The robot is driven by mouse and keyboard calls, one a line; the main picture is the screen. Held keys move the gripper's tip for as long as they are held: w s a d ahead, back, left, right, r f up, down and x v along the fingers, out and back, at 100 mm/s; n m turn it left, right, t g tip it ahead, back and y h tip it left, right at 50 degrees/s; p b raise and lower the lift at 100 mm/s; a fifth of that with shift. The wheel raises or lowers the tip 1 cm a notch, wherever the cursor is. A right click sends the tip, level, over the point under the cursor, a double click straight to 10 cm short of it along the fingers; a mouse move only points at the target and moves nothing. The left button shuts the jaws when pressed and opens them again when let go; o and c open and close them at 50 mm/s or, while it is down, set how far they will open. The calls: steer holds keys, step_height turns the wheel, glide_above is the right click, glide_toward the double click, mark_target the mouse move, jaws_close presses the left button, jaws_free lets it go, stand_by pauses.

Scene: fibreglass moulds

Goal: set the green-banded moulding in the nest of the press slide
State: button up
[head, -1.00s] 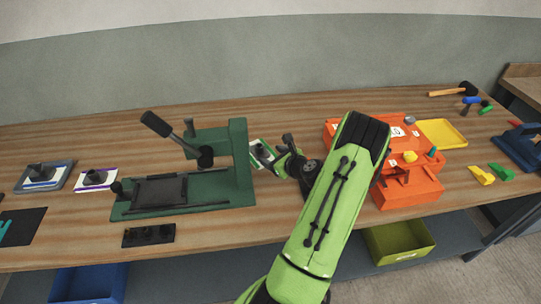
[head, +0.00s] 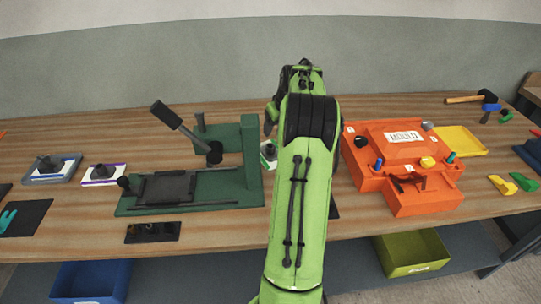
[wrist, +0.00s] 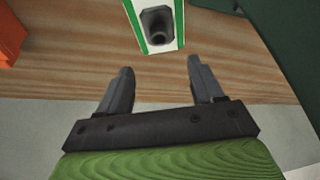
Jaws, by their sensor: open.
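The green-banded moulding (wrist: 160,25) is a white piece with green edge bands and a dark central knob; it lies on the bench at the top of the wrist view. In the head view only a sliver of it (head: 268,153) shows, the rest hidden by my arm. My gripper (wrist: 160,75) is open and empty, its fingertips short of the moulding. In the head view the gripper is mostly hidden by my arm. The green press (head: 252,165) stands left of the moulding, with its lever raised. Its slide (head: 165,188), a dark plate, sits on the rails at the left front and looks empty.
A purple-banded moulding (head: 104,174) and a blue-banded moulding in a grey tray (head: 52,170) lie left of the press. An orange mould (head: 425,200) stands right of my arm, with a yellow tray (head: 462,140) behind it. A black block (head: 152,232) lies before the press.

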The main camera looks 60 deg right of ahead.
mark_target(271, 144)
steer(key=b+x, duration=0.2)
steer(key=x, duration=1)
steer(key=shift+f, duration=0.1)
steer(key=shift+c, duration=0.6)
jaws_close()
